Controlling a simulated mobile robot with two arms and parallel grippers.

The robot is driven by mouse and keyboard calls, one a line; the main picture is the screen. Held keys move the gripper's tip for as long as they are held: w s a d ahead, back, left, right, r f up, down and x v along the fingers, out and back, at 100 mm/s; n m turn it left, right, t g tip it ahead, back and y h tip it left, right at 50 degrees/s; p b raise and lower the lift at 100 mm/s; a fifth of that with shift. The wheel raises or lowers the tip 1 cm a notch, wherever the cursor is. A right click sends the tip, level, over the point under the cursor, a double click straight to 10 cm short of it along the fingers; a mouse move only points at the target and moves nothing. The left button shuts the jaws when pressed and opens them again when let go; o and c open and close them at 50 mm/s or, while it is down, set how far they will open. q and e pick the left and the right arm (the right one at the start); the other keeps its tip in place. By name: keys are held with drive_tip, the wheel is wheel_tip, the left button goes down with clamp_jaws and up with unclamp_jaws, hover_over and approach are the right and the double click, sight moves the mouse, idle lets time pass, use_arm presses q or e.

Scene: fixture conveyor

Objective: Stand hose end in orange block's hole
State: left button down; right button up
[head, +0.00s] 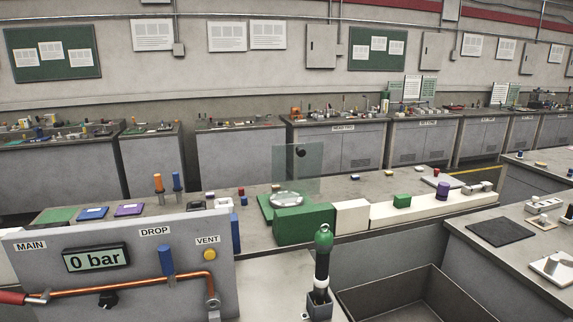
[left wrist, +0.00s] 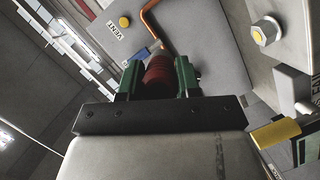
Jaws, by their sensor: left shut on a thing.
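My left gripper (left wrist: 158,85) shows in the left wrist view, its two green fingers shut on a dark red ribbed round piece (left wrist: 158,70). I cannot tell for sure whether this piece is the hose end. A grey panel (left wrist: 205,40) with a VENT label lies beyond it. In the head view a red part (head: 12,298) with a silver tip reaches the copper pipe (head: 120,289) at the lower left. The left gripper itself does not show there. I cannot make out an orange block or its hole. My right gripper is not in view.
The panel reads 0 bar on its display (head: 96,258) and carries a blue lever (head: 167,262) and a yellow button (head: 210,254). A green-topped black post (head: 323,238) stands in a grey holder. A dark open bin (head: 405,285) lies to its right. A green block (head: 304,225) sits behind.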

use_arm(q)
drive_tip(key=shift+s+d+r+h, duration=0.15)
drive_tip(key=shift+s+r, duration=0.2)
drive_tip(key=shift+s, duration=0.3)
drive_tip(key=shift+s+d+r+h, duration=0.15)
drive_tip(key=shift+s+r, duration=0.2)
drive_tip(key=shift+s, duration=0.3)
idle(1.9)
drive_tip(key=shift+a+f, duration=0.1)
drive_tip(key=shift+a, duration=0.05)
idle(1.4)
drive_tip(key=shift+w, duration=0.1)
